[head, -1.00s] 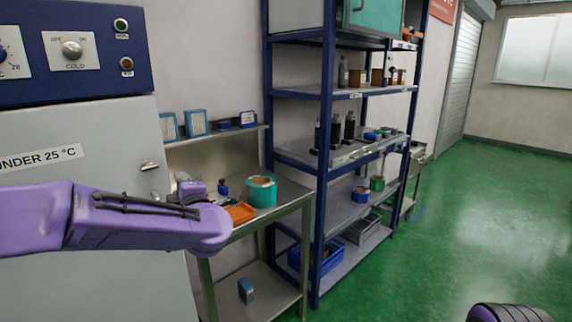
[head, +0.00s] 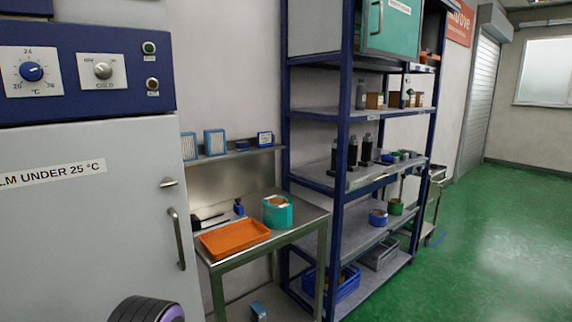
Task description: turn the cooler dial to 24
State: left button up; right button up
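The cooler dial (head: 33,71) is a blue round knob on a white plate in the head view, at the upper left of the dark blue control panel. Its scale reads 20 at lower left, 24 at the top and 28 at lower right. The knob's pointer is too small to read for certain. A grey switch labelled COLD (head: 103,70) sits to its right. The cooler door (head: 90,230) below is shut. Neither gripper is in view. Only a dark, purple-edged part of my own arm shows at the bottom left.
Two round buttons (head: 150,48) are at the panel's right. A door handle (head: 176,240) sticks out below. Green floor is clear at far right.

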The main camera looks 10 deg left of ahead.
aim_at(31, 72)
jog(key=u, duration=1.55)
